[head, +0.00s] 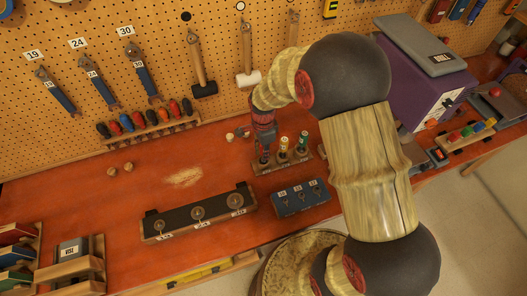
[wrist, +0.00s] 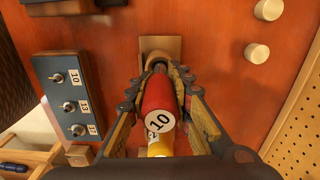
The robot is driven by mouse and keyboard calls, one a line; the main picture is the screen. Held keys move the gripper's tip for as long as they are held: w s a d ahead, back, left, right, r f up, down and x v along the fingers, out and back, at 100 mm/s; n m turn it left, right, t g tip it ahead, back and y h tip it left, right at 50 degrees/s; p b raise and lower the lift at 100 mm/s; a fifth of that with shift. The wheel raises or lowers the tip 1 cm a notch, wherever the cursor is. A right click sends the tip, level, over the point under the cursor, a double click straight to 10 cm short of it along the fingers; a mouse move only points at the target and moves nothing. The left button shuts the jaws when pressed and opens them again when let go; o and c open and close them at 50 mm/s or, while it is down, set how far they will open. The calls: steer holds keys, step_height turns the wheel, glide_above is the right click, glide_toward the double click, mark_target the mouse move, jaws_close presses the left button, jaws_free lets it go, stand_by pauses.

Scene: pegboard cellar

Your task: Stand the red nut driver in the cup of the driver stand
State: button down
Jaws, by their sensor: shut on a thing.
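The red nut driver (wrist: 158,108), with a round label 10 on its handle end, is between the fingers of my gripper (wrist: 160,92). My gripper is shut on its handle. I cannot tell how deep the tip is in the cup. In the head view my gripper (head: 263,138) is above the left end of the driver stand (head: 271,171) and partly hides the driver. A yellow driver (head: 284,145) and a green driver (head: 302,141) stand upright to the right.
Small wooden knobs (wrist: 257,53) lie behind the stand. Pegboard tools (head: 200,62) hang at the back.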

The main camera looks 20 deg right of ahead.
steer(key=shift+f+b, duration=0.4)
steer(key=shift+f, duration=0.4)
steer(key=c, duration=1.5)
jaws_free()
steer(key=shift+r+p, duration=3.25)
steer(key=shift+r, duration=1.75)
